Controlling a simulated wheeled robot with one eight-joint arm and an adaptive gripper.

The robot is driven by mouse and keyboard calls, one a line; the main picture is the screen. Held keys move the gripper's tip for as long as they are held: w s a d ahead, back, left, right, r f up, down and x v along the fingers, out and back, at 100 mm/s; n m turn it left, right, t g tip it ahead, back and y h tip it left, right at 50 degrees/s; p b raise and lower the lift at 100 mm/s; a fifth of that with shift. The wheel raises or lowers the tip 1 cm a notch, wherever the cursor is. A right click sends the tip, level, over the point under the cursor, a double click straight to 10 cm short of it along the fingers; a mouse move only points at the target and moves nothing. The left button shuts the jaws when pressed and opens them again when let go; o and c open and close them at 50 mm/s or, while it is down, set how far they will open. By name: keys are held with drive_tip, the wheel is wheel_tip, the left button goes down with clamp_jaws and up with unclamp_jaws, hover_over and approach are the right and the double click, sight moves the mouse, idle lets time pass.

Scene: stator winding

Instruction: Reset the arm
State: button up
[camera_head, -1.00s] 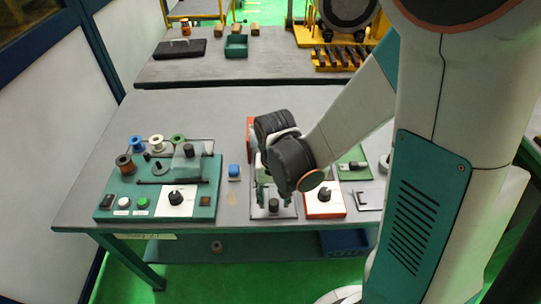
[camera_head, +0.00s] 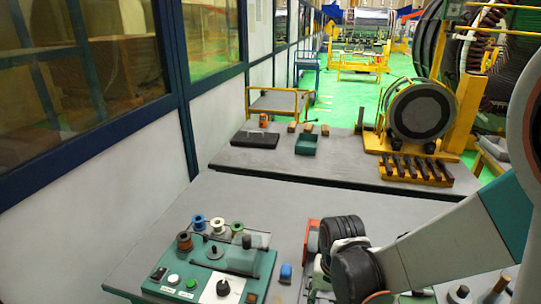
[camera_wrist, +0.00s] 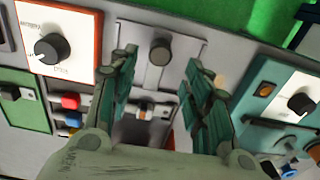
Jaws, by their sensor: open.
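My gripper (camera_wrist: 154,92) is open and empty in the wrist view, with its two green fingers spread apart. Between and beyond them lies a grey metal plate (camera_wrist: 183,47) with a dark round knob (camera_wrist: 162,52). In the head view my arm reaches in from the right over the near table, and its dark wrist joint hides most of what is under it. The fingers themselves do not show clearly in the head view.
The teal winding panel (camera_head: 185,270) with several spools stands left on the near table (camera_head: 140,265). An orange-edged dial box (camera_wrist: 75,20) shows in the wrist view. The far table (camera_head: 330,172) holds a black case (camera_head: 255,139) and a green bin (camera_head: 306,144).

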drive_tip(key=s+d+r+n+t+b, duration=0.1)
drive_tip(key=s+r+t, duration=0.1)
drive_tip(key=r, duration=0.6)
drive_tip(key=s+d+r+n+t+b, duration=0.2)
drive_tip(key=s+r+t, duration=0.1)
drive_tip(key=r+t, duration=0.2)
wheel_tip(320, 180, up, 3)
drive_tip(key=shift+s+f, duration=0.1)
drive_tip(key=shift+s, duration=0.25)
